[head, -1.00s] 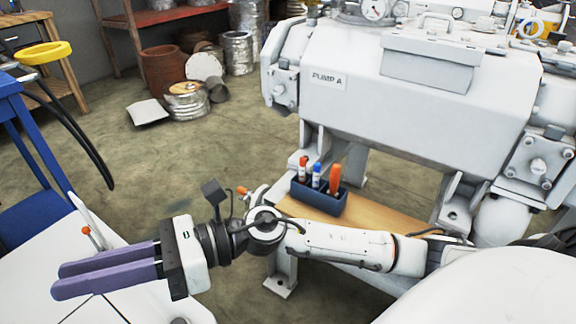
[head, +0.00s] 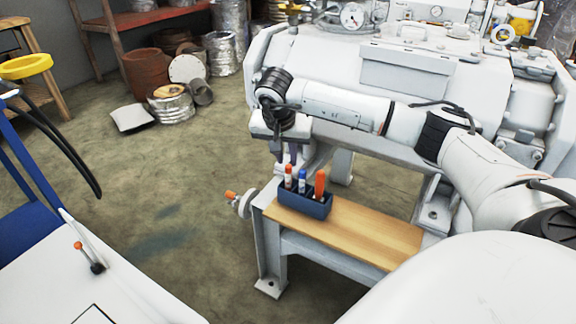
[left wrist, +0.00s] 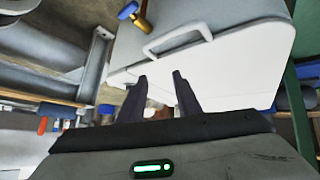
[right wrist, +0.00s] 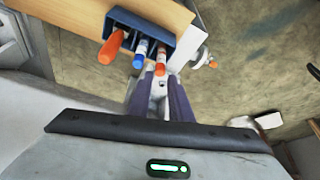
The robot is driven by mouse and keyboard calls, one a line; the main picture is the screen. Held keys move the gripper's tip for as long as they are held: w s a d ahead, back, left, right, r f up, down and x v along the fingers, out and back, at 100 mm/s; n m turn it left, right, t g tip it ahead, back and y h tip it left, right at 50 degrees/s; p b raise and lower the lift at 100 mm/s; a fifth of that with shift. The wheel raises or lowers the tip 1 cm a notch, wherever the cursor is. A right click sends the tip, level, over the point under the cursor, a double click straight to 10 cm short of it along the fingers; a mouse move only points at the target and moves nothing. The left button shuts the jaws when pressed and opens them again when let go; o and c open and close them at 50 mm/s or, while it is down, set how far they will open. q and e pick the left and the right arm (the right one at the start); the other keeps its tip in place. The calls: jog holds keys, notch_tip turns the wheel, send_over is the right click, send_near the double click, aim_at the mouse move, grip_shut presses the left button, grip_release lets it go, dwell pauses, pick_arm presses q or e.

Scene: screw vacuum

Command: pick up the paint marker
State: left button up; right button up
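A dark blue holder (head: 305,206) stands at the left end of a wooden shelf. It holds a white marker with a red-orange cap (head: 288,177), a white marker with a blue cap (head: 302,181) and a thicker orange item (head: 320,183). I cannot tell which is the paint marker. My right gripper (head: 286,160) points down just behind the holder. In the right wrist view its fingers (right wrist: 162,78) are open, tips close to the red-orange-capped marker (right wrist: 160,66); contact is unclear. My left gripper (left wrist: 160,76) is open and empty, and shows only in its wrist view.
The wooden shelf (head: 365,231) is bare right of the holder. The large white pump (head: 400,80) stands behind it. A valve knob (head: 240,202) sticks out left of the shelf. A white surface with an orange-tipped lever (head: 97,266) is at lower left. A white handled lid (left wrist: 215,65) is before my left gripper.

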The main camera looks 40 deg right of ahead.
aim_at(288, 167)
jog(key=b+x, duration=0.1)
jog(key=x, duration=0.2)
jog(key=b+x, duration=0.1)
jog(key=x, duration=0.3)
jog(key=shift+s+a+f, duration=0.1)
jog(key=shift+s+a, duration=0.05)
jog(key=shift+a, duration=0.1)
grip_shut()
